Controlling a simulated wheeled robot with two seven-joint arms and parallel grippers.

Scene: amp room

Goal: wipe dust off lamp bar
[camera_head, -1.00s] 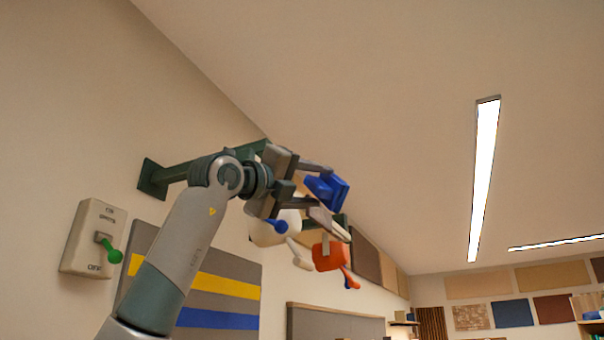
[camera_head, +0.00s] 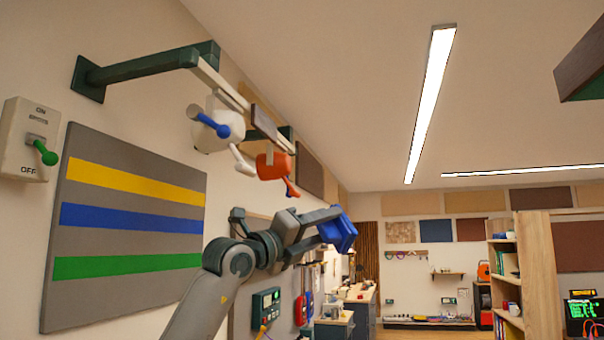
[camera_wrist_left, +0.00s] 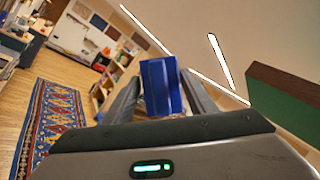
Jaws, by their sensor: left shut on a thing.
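The lamp bar (camera_head: 208,76) reaches out from the left wall on a dark green bracket (camera_head: 140,68). It is pale, with a darker brown stretch (camera_head: 265,120) further along; I cannot tell whether that is dust. A white lamp (camera_head: 217,128) with a blue knob and an orange lamp (camera_head: 274,165) hang under it. My left gripper (camera_head: 326,230) is below and to the right of the lamps, apart from the bar. It is shut on a blue block (camera_head: 342,232), which also shows between the fingers in the left wrist view (camera_wrist_left: 160,87). My right gripper is not in view.
A striped panel (camera_head: 130,220) and an ON/OFF switch box (camera_head: 25,140) are on the left wall. A brown and green slab (camera_head: 585,62) hangs at the upper right. A wooden shelf (camera_head: 538,270) stands at the right. The air right of my gripper is clear.

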